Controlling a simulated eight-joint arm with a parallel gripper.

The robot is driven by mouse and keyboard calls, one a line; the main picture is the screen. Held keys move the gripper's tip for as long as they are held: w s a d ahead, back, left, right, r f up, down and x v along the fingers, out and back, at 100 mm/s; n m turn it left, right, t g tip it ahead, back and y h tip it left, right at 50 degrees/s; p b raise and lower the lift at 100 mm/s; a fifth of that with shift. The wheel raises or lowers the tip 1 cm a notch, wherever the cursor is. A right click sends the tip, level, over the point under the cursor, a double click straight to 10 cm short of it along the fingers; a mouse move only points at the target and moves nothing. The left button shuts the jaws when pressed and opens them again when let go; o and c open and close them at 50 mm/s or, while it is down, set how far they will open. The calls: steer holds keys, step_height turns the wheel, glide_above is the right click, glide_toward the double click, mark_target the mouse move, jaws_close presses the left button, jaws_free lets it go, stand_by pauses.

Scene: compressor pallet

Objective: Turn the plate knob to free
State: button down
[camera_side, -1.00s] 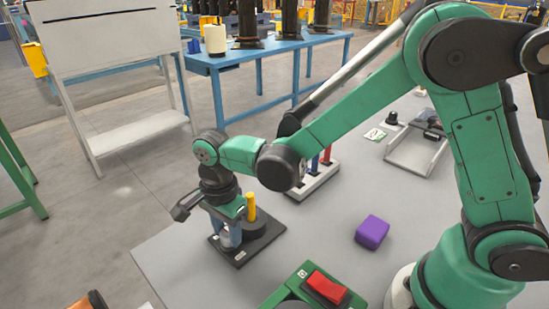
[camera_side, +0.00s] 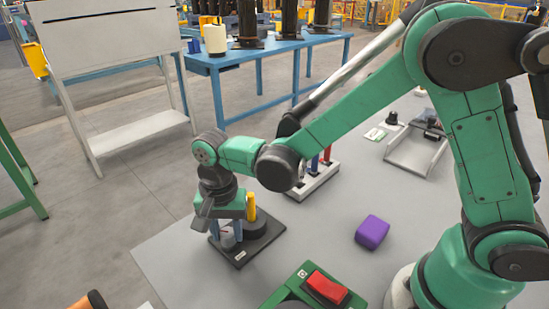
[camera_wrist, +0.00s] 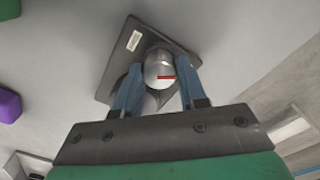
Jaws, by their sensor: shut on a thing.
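The plate (camera_side: 241,261) is a dark square with a small white label, lying on the grey table near its left corner. The knob (camera_side: 228,243) is a grey, silvery cylinder standing on it. In the wrist view the knob (camera_wrist: 155,60) carries a red mark that points to the right of the picture. My gripper (camera_wrist: 161,75) is shut on the knob, with one blue finger on each side. In the side view my gripper (camera_side: 226,233) points down over the plate, and its fingers partly hide the knob.
A white rack (camera_side: 318,182) with coloured posts is behind. A purple block (camera_side: 372,232) and a red switch (camera_side: 326,287) lie to the right. Bare table lies between.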

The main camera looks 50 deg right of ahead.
steer(key=n, duration=0.4)
steer(key=shift+n, duration=0.3)
steer(key=n, duration=0.3)
steer(key=shift+n, duration=0.3)
steer(key=n, duration=0.4)
steer(key=shift+n, duration=0.3)
steer(key=n, duration=0.4)
steer(key=shift+n, duration=0.3)
steer(key=n, duration=1.1)
steer(key=shift+n, duration=0.3)
